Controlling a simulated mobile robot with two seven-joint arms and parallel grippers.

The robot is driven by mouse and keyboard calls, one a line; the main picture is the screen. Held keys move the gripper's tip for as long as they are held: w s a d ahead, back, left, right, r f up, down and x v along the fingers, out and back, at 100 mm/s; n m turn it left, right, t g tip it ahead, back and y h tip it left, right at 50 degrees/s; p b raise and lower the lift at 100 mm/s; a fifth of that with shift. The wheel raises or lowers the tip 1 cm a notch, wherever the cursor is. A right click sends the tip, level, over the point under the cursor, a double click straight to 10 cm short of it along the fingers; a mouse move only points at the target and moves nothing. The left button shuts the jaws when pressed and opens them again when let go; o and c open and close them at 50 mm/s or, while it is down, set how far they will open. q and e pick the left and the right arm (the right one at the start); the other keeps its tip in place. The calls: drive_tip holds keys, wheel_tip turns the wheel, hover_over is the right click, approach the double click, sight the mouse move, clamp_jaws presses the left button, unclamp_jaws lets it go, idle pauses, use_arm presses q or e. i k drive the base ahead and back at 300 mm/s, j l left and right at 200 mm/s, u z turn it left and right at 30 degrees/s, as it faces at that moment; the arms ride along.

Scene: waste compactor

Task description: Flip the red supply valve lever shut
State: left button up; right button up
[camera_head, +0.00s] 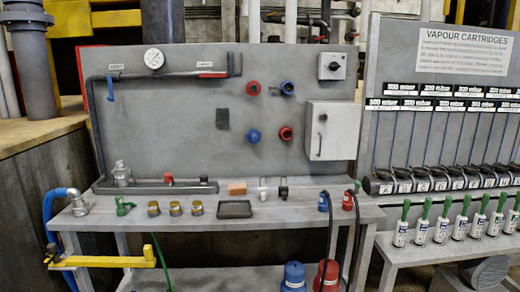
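A short red lever (212,75) lies horizontally along the dark pipe (165,74) near the top of the grey back panel. It sits under a small white label (211,64) that is too small to read. A blue lever (110,88) hangs straight down from the same pipe at the left, under another small label (115,67). A round white gauge (154,58) stands between the two levers. Neither of my grippers shows in the head view.
The workbench (290,212) below holds brass fittings (175,208), a black tray (234,209), an orange block (237,188) and red and blue bottles. A yellow bar (105,260) sticks out at the front left. A cartridge rack (440,130) stands right. The space before the red lever looks clear.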

sight(213, 75)
drive_tip(key=i+l, duration=0.2)
drive_tip(key=i, duration=0.35)
drive_tip(key=i+l, duration=0.15)
drive_tip(key=i, duration=0.4)
drive_tip(key=i+l+z, duration=0.1)
drive_tip(key=i, duration=0.5)
drive_tip(key=l, duration=0.1)
